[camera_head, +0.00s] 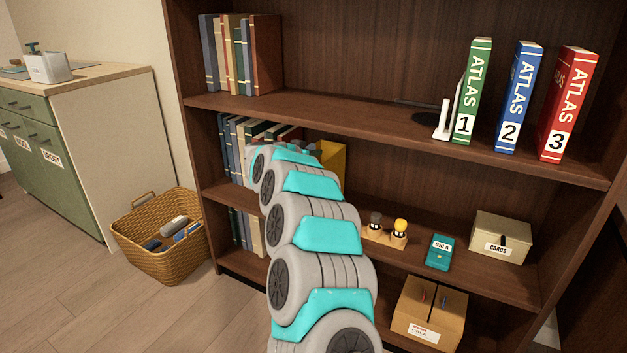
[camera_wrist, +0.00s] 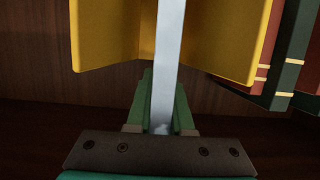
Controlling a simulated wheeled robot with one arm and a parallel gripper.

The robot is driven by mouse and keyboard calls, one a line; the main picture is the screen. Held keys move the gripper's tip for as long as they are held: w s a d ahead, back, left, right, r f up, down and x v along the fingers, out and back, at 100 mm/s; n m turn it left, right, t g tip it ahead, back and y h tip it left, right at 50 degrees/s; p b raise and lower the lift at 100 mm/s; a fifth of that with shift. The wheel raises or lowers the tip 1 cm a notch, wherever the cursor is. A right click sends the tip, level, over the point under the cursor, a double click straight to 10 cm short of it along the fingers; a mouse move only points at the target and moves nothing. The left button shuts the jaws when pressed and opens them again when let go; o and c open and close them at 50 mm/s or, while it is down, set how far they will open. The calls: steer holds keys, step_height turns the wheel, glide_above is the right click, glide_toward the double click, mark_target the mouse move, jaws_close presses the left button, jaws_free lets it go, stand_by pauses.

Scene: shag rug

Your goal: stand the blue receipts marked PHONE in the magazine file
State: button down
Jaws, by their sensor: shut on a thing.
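The yellow magazine file (camera_head: 333,160) stands on the middle shelf, right of a row of books, partly hidden by my arm in the head view. It fills the upper part of the wrist view (camera_wrist: 220,50), its two side walls spread left and right. My gripper (camera_wrist: 162,100) is shut on a thin, pale blue-white item (camera_wrist: 168,50), seen edge-on, which I take for the receipts; no PHONE label shows. The item lines up between the file's two walls. I cannot tell how deep it is inside. My gripper is hidden behind the arm in the head view.
Books (camera_wrist: 292,50) stand close beside the file. Right of it on the shelf are a small wooden stand (camera_head: 385,236), a teal item (camera_head: 440,252) and a CARDS box (camera_head: 501,238). Three atlases (camera_head: 518,97) stand above. A wicker basket (camera_head: 165,262) is on the floor.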

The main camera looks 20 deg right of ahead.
step_height(320, 180, down, 9)
steer(key=shift+f+b, duration=0.15)
steer(key=shift+b, duration=0.8)
steer(key=shift+w+d+f, duration=0.1)
steer(key=shift+d+f, duration=0.05)
steer(key=shift+f, duration=0.05)
steer(key=c, duration=0.8)
jaws_free()
steer(key=shift+r, duration=0.1)
steer(key=v, duration=1.2)
